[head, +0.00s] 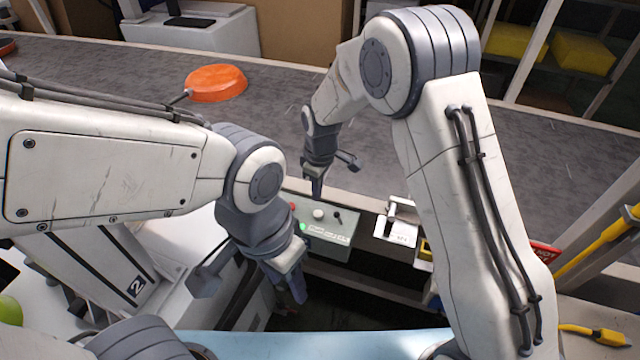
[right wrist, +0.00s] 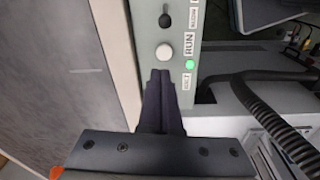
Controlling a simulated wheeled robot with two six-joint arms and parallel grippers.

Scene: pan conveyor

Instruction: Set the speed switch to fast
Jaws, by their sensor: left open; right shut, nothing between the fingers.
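The control box (head: 330,244) stands at the near edge of the conveyor. Its top carries a small black switch (head: 338,217), a white knob (head: 319,214), a red button (head: 292,206) and a lit green lamp (head: 303,227). In the right wrist view the black switch (right wrist: 165,19) lies beyond the white knob (right wrist: 165,52); its label is too small to read surely. My right gripper (head: 317,194) is shut and empty, its tips (right wrist: 160,73) over the panel just short of the knob. Contact cannot be told. My left gripper (head: 297,292) is open, below and in front of the box.
The grey conveyor (head: 480,150) runs behind the box with an orange pan (head: 215,83) on it. A white device (head: 402,222) stands right of the box. A yellow-handled tool (head: 600,335) lies at the lower right. A light blue surface (head: 300,345) is in front.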

